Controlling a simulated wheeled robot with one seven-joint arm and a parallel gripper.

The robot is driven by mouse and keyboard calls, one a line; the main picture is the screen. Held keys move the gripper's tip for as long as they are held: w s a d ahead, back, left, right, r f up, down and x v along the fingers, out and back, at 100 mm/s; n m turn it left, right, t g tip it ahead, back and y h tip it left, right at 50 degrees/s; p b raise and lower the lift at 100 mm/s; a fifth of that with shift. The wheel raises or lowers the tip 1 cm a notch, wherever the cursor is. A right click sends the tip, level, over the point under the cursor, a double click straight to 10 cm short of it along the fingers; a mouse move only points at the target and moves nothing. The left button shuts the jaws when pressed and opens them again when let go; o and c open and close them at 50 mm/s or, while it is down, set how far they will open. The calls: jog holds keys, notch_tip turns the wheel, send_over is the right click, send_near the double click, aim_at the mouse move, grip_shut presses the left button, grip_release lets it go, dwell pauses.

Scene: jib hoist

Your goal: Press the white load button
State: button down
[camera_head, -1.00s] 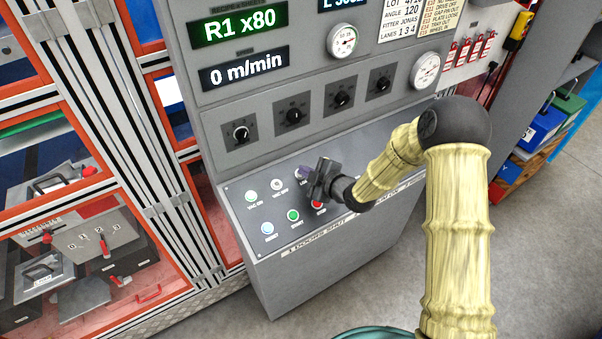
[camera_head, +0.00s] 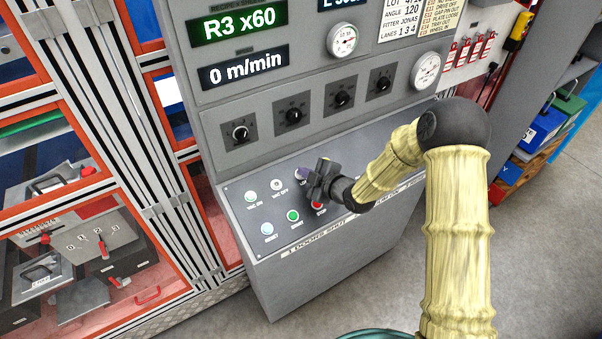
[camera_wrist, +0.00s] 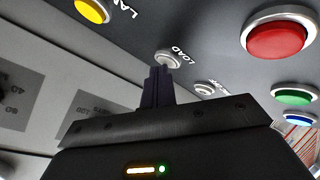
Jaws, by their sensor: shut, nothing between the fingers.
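The white load button (camera_wrist: 168,60) shows in the wrist view, with a pale cap in a metal ring and the word LOAD beside it. My gripper (camera_wrist: 158,72) is shut and empty, its dark purple fingertips at the button's near edge. The fingers hide part of the ring, and I cannot tell whether they touch the cap. In the head view my gripper (camera_head: 302,173) is over the upper middle of the sloped button panel, and the load button is hidden behind it.
On the panel are a red stop button (camera_wrist: 278,40), a green start button (camera_head: 293,216), a yellow button (camera_wrist: 93,9) and vacuum buttons (camera_head: 250,197). Black knobs (camera_head: 294,115) sit above. The green display (camera_head: 238,27) reads R3 x60; the speed display (camera_head: 243,67) reads 0 m/min.

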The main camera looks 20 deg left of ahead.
jog(key=shift+s+d+r, duration=0.2)
jog(key=shift+d+r, duration=0.05)
jog(key=shift+r, duration=0.5)
jog(key=r, duration=0.1)
jog(key=s+d+r+p, duration=0.1)
jog(key=r, duration=0.1)
jog(key=r+p, duration=0.1)
jog(key=shift+s+d+r, duration=0.15)
jog(key=shift+d+r, duration=0.1)
jog(key=shift+r, duration=0.05)
dwell(0.9)
